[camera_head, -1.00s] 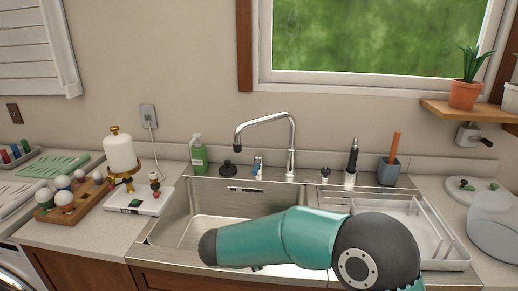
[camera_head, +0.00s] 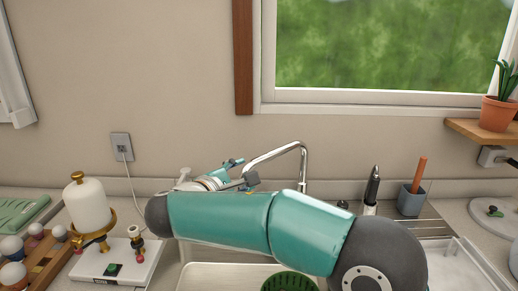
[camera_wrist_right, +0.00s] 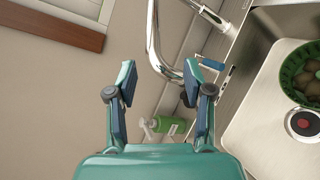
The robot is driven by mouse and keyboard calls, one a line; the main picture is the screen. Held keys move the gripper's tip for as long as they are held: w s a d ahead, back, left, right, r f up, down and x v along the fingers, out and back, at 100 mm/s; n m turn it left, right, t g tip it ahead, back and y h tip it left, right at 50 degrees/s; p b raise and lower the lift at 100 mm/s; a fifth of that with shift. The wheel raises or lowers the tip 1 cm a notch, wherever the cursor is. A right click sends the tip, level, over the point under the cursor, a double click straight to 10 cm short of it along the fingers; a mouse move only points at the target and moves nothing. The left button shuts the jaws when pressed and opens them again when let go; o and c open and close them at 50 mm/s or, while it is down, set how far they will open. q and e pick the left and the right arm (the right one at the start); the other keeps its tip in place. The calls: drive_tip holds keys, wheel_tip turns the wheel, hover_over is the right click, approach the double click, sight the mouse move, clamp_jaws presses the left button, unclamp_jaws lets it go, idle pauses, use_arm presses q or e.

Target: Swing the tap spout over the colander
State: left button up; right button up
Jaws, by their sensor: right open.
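The chrome tap (camera_head: 303,165) stands behind the sink, its spout arching to the left in the head view. My right gripper (camera_head: 242,171) is open beside the spout's outlet end. In the right wrist view, the tap pipe (camera_wrist_right: 154,40) curves down between the open fingers of the gripper (camera_wrist_right: 159,76), its end close to the right-hand finger. Contact cannot be told. The green colander (camera_head: 290,283) is in the sink, partly cut off by the frame and my arm; the wrist view shows brownish pieces inside the colander (camera_wrist_right: 300,72). My left gripper is not in view.
A green soap bottle (camera_wrist_right: 172,127) stands near the gripper. A grey cup with a brush (camera_head: 411,200) and a black-and-silver fitting (camera_head: 372,190) stand right of the tap. A white dispenser (camera_head: 88,208) is at left.

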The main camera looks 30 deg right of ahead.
sight(271, 157)
drive_tip(key=p+x, duration=0.1)
drive_tip(key=x, duration=0.4)
drive_tip(key=p+x, duration=0.2)
drive_tip(key=x, duration=0.3)
drive_tip(key=r+p+x, duration=0.1)
drive_tip(key=p+x, duration=0.1)
drive_tip(key=x, duration=0.4)
drive_tip(key=shift+w+r, duration=0.1)
drive_tip(key=shift+r, duration=0.05)
drive_tip(key=shift+w+d+f, duration=0.2)
drive_tip(key=shift+w+d, duration=0.1)
drive_tip(key=shift+d, duration=0.15)
clamp_jaws()
